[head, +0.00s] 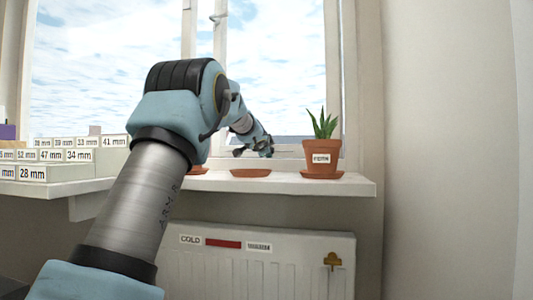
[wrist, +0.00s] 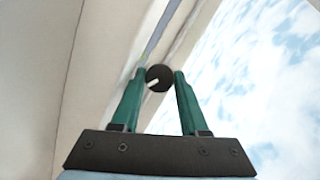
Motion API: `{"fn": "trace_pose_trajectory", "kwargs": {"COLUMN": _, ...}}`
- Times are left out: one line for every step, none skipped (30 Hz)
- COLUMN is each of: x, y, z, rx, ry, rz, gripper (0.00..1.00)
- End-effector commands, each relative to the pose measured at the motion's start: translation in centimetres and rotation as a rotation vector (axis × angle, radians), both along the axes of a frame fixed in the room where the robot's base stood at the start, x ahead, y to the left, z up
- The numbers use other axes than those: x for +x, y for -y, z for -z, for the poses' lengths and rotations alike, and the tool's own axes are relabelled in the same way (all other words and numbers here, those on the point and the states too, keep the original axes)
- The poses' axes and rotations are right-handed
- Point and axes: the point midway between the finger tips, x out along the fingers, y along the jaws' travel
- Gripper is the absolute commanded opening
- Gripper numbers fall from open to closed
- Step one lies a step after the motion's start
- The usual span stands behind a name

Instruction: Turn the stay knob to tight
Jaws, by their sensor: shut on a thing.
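The stay knob (wrist: 162,76) is a small dark round knob with a white mark on its face, seen in the wrist view against the pale window frame. The white mark points to the lower left. My gripper (wrist: 160,78) has its two green fingers closed on either side of the knob. In the head view my gripper (head: 253,150) is small and far off, near the window above the sill, and the knob cannot be made out there. No tight or loose label can be read.
A potted plant (head: 321,150) stands on the sill (head: 345,187) to the right of my gripper. An empty terracotta saucer (head: 250,173) lies below the gripper. Boxes with millimetre labels (head: 80,155) stand at the left. A radiator (head: 265,275) is under the sill.

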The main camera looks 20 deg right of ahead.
Motion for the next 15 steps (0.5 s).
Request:
{"fn": "trace_pose_trajectory", "kwargs": {"x": 0.03, "y": -0.04, "z": 0.02, "rx": 0.003, "ry": 0.001, "rz": 0.0, "gripper": 0.0}}
{"fn": "trace_pose_trajectory", "kwargs": {"x": 0.02, "y": -0.03, "z": 0.02, "rx": 0.002, "ry": 0.001, "rz": -0.001, "gripper": 0.0}}
{"fn": "trace_pose_trajectory", "kwargs": {"x": 0.02, "y": -0.03, "z": 0.02, "rx": 0.002, "ry": 0.001, "rz": -0.001, "gripper": 0.0}}
{"fn": "trace_pose_trajectory", "kwargs": {"x": 0.03, "y": -0.03, "z": 0.02, "rx": 0.002, "ry": 0.001, "rz": -0.001, "gripper": 0.0}}
{"fn": "trace_pose_trajectory", "kwargs": {"x": 0.03, "y": -0.02, "z": 0.03, "rx": 0.002, "ry": 0.001, "rz": -0.001, "gripper": 0.0}}
{"fn": "trace_pose_trajectory", "kwargs": {"x": 0.03, "y": -0.03, "z": 0.02, "rx": 0.002, "ry": 0.001, "rz": -0.001, "gripper": 0.46}}
{"fn": "trace_pose_trajectory", "kwargs": {"x": 0.03, "y": -0.02, "z": 0.03, "rx": 0.002, "ry": 0.001, "rz": -0.001, "gripper": 0.49}}
{"fn": "trace_pose_trajectory", "kwargs": {"x": 0.03, "y": -0.02, "z": 0.03, "rx": 0.002, "ry": 0.001, "rz": -0.001, "gripper": 0.52}}
{"fn": "trace_pose_trajectory", "kwargs": {"x": 0.03, "y": -0.02, "z": 0.03, "rx": 0.002, "ry": 0.001, "rz": -0.001, "gripper": 0.57}}
{"fn": "trace_pose_trajectory", "kwargs": {"x": 0.02, "y": -0.02, "z": 0.04, "rx": 0.002, "ry": 0.0, "rz": 0.0, "gripper": 0.6}}
{"fn": "trace_pose_trajectory", "kwargs": {"x": 0.02, "y": -0.01, "z": 0.06, "rx": 0.002, "ry": -0.001, "rz": 0.0, "gripper": 0.64}}
{"fn": "trace_pose_trajectory", "kwargs": {"x": 0.01, "y": -0.01, "z": 0.07, "rx": 0.002, "ry": -0.001, "rz": 0.0, "gripper": 0.68}}
{"fn": "trace_pose_trajectory", "kwargs": {"x": 0.01, "y": 0.0, "z": 0.09, "rx": 0.002, "ry": -0.001, "rz": 0.0, "gripper": 0.72}}
{"fn": "trace_pose_trajectory", "kwargs": {"x": 0.0, "y": 0.01, "z": 0.12, "rx": 0.002, "ry": -0.002, "rz": 0.0, "gripper": 0.74}}
{"fn": "trace_pose_trajectory", "kwargs": {"x": 0.0, "y": 0.02, "z": 0.16, "rx": 0.002, "ry": -0.002, "rz": 0.0, "gripper": 0.74}}
